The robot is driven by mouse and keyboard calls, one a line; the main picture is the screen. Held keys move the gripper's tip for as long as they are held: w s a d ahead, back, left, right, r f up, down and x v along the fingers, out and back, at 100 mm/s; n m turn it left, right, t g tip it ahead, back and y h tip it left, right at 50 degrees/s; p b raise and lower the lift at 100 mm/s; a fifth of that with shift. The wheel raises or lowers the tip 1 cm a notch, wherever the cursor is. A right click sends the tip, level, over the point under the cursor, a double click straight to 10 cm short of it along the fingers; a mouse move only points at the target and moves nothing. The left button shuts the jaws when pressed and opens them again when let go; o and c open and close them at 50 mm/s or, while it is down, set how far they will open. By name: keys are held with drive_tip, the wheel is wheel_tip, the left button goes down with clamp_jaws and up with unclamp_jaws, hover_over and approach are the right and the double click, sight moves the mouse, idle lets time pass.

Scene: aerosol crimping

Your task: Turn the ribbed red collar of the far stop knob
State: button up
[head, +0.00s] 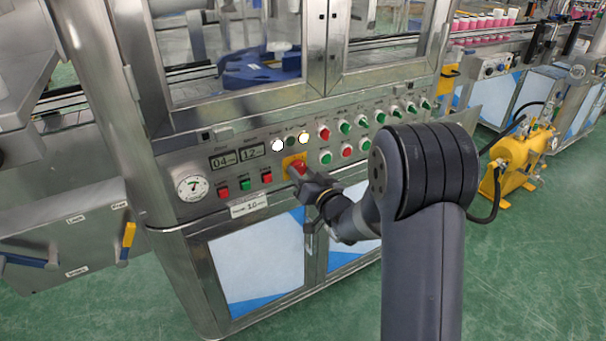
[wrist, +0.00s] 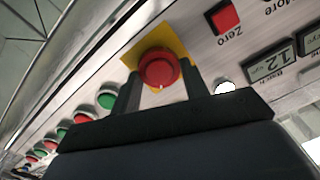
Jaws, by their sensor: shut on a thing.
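The red stop knob (wrist: 159,68) sits on a yellow square plate (wrist: 150,43) on the steel control panel, in the wrist view. In the head view the knob (head: 298,167) shows just past my gripper's tip, with the yellow plate (head: 289,160) behind it. My gripper (wrist: 160,88) has one dark finger on each side of the knob and is shut on its red collar. The ribs of the collar are too small to make out, and the fingers and gripper body hide part of it.
Green and red buttons (head: 345,127) fill the panel right of the knob. Square buttons (head: 245,184), displays (head: 223,160) and a gauge (head: 192,187) lie left. White lamps (head: 278,145) sit just above. A labelled plate (head: 249,206) juts below. Green floor (head: 300,318) is clear in front.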

drive_tip(key=shift+m, duration=0.5)
drive_tip(key=o, duration=1)
drive_tip(key=v, duration=1)
drive_tip(key=shift+s+d, duration=0.2)
drive_tip(key=shift+s, duration=0.1)
